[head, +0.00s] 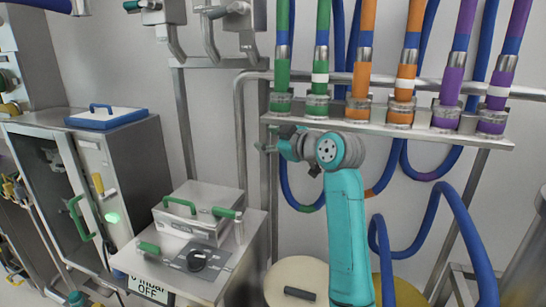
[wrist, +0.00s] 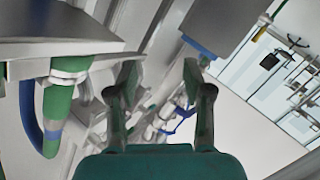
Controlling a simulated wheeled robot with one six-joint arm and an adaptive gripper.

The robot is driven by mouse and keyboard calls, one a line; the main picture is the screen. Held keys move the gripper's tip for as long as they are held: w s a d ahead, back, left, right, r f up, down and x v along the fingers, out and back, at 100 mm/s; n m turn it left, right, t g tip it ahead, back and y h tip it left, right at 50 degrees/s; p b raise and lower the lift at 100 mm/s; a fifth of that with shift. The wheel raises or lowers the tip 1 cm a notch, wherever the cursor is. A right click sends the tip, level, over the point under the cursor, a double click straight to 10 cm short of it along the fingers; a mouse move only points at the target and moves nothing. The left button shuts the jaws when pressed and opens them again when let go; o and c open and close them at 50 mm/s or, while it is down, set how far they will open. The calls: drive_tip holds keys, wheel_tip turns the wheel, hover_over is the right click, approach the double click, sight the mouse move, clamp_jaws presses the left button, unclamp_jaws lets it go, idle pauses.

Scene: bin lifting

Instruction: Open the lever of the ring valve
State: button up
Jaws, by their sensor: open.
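My gripper (wrist: 158,82) is open in the wrist view, its two fingers apart with nothing between them. In the head view my gripper (head: 268,142) is small and partly hidden by its own wrist, just below the shelf edge at the green hoses. I cannot pick out the ring valve or its lever for certain. Grey valve bodies with lever-like parts (head: 225,12) are on the wall at the top left of the head view. Another one has a green-tipped handle (head: 131,6). My gripper is below and to the right of them, apart from them.
A metal shelf (head: 395,133) carries green, orange and purple hoses upright in couplings. A green hose (wrist: 58,112) is close left of my gripper in the wrist view. Blue hoses hang below the shelf. A steel box (head: 198,208) with green handles and a cabinet (head: 150,165) stand at the left.

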drive_tip(key=shift+m, duration=0.5)
drive_tip(key=shift+s+d+f, duration=0.1)
drive_tip(key=shift+d+f, duration=0.15)
drive_tip(key=shift+f, duration=0.9)
drive_tip(key=shift+s+d+f, duration=0.1)
drive_tip(key=shift+d+f, duration=0.1)
drive_tip(key=shift+f, duration=0.9)
